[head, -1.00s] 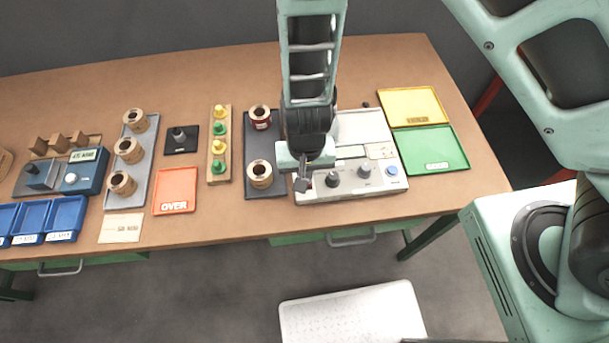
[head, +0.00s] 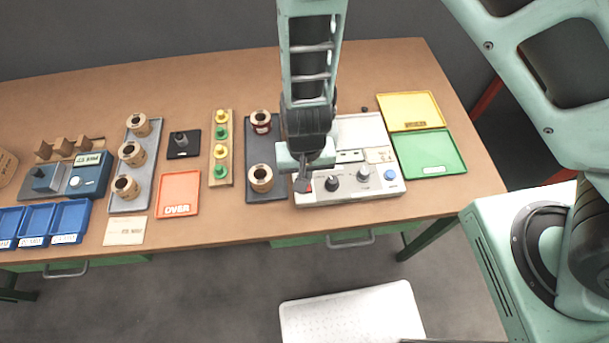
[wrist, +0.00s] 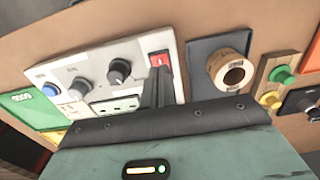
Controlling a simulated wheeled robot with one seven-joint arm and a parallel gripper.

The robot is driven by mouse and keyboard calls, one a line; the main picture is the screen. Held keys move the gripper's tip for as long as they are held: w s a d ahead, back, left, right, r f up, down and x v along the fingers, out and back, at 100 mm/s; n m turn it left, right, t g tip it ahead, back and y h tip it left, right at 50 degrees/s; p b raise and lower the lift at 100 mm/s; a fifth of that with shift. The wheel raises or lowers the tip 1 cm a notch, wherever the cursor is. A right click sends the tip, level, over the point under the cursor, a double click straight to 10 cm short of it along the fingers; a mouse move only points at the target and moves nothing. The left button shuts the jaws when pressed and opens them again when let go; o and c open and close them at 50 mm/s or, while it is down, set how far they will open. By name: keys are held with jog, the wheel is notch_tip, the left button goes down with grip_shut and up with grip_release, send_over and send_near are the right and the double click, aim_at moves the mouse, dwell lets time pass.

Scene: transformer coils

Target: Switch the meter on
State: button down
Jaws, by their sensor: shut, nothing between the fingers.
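The meter is a white panel box (head: 382,187) near the front of the table, and it fills the left half of the wrist view (wrist: 143,48). Its red switch (wrist: 161,62) sits at the corner beside a black knob (wrist: 119,71). My gripper (head: 302,184) is shut and empty, pointing down at the switch end of the meter. In the wrist view its fingertips (wrist: 158,82) are right at the switch and cover part of it. I cannot tell whether they touch. The meter's display window (wrist: 116,106) shows dark marks on a pale ground.
A dark tray (head: 262,190) with two coils stands just left of the meter. Green (head: 450,166) and yellow (head: 425,118) trays lie to its right. A grey knob (head: 363,174) and blue button (head: 390,174) are on the meter's front.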

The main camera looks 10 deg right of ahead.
notch_tip(320, 180, up, 5)
jog(key=p, duration=0.4)
jog(key=shift+f, duration=0.2)
dwell(0.3)
jog(key=s+r+n+g+y+b, duration=0.15)
jog(key=s+r+n+b, duration=0.3)
jog(key=r, duration=0.85)
jog(key=s+d+r+n+t+b, duration=0.1)
jog(key=s+d+r+n+b, duration=0.1)
jog(key=s+d+r, duration=0.4)
jog(key=shift+s+d+r+n+h, duration=0.5)
jog(key=shift+d+n, duration=0.35)
jog(key=shift+d, duration=0.25)
